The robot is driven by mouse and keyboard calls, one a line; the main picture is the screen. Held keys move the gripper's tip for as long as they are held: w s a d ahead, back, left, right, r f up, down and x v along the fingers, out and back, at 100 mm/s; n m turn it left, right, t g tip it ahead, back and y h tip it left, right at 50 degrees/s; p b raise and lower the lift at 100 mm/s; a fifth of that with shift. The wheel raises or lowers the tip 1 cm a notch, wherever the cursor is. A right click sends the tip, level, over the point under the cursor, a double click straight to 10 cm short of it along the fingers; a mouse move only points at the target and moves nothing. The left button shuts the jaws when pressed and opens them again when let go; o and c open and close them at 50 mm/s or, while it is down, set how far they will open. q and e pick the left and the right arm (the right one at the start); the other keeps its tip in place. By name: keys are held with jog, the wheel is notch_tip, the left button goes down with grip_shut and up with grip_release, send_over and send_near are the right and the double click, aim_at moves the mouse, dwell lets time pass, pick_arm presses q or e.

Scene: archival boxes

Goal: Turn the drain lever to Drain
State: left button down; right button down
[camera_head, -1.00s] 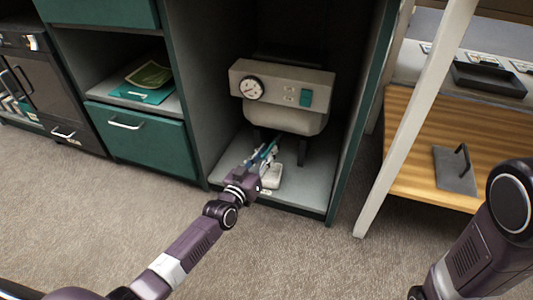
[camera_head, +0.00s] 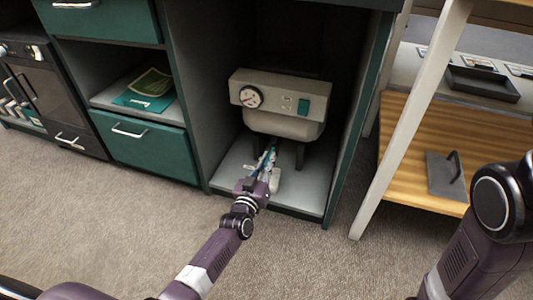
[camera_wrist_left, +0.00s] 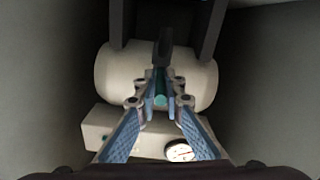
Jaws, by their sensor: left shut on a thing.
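The cream tank unit (camera_head: 285,122) sits inside the open cabinet bay, on dark legs. Its front panel has a round gauge and a teal switch. My left gripper (camera_head: 267,157) reaches under the tank's front from below left. The lever is hidden behind the gripper in the head view, and no Drain marking can be read. My right arm shows at the right edge; its gripper is out of view.
Bay walls stand close on both sides. A green drawer (camera_head: 147,143) is to the left, a wooden shelf (camera_head: 400,170) to the right. Carpet in front is clear.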

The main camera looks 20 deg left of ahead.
dwell(0.4)
pick_arm(q)
jog(key=c, duration=2)
grip_release()
jog(key=shift+d, duration=0.1)
jog(key=shift+r, duration=0.1)
jog(key=shift+r, duration=0.3)
notch_tip(320, 180, up, 9)
jog(key=shift+r, duration=0.1)
